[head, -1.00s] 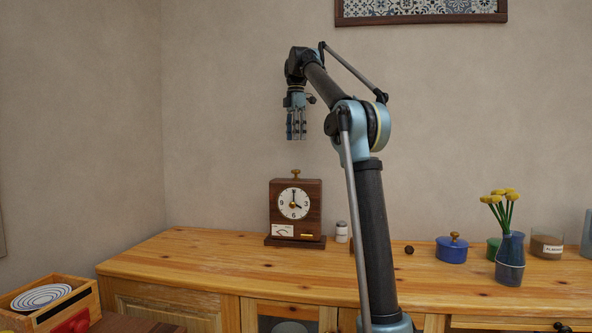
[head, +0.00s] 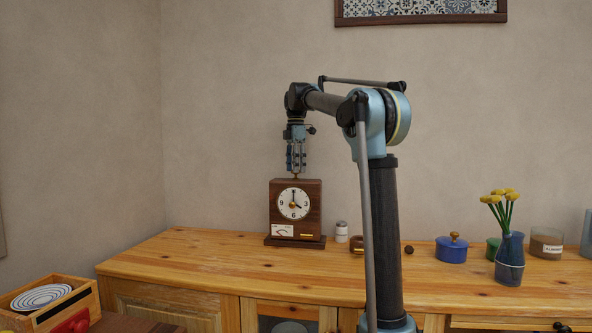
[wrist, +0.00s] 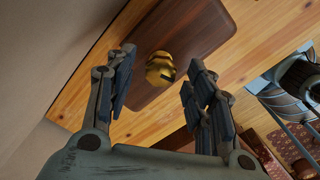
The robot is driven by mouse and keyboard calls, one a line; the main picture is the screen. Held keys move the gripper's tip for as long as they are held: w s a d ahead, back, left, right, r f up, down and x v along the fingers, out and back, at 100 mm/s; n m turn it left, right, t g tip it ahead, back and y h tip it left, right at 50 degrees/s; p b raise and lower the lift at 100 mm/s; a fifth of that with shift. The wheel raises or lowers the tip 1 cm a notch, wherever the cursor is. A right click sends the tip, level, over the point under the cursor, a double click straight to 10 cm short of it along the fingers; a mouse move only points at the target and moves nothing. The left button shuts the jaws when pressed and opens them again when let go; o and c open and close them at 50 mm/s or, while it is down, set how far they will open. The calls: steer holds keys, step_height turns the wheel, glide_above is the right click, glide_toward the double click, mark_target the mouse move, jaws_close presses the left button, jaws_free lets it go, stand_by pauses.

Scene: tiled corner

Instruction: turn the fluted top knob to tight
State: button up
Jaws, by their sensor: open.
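The wooden clock (head: 282,209) stands upright on the sideboard, with a white dial and a small gauge plate on its front. Its brass fluted knob is on top, mostly hidden by my fingertips in the head view. In the wrist view the knob (wrist: 160,67) shows gold between the finger ends, over the clock's dark brown top (wrist: 190,45). My gripper (head: 296,170) points straight down over the clock, with its fingers open and apart. The fingertips are at about the knob's height; I cannot tell whether they touch it.
A small white-capped jar (head: 341,232) stands just right of the clock. Further right are a brown ring-like object (head: 357,244), a dark ball (head: 408,249), a blue lidded pot (head: 451,249) and a vase of yellow flowers (head: 510,258). The sideboard (head: 200,265) is clear at left.

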steer(key=shift+f, duration=0.2)
steer(key=c, duration=1.1)
steer(key=shift+o, duration=0.2)
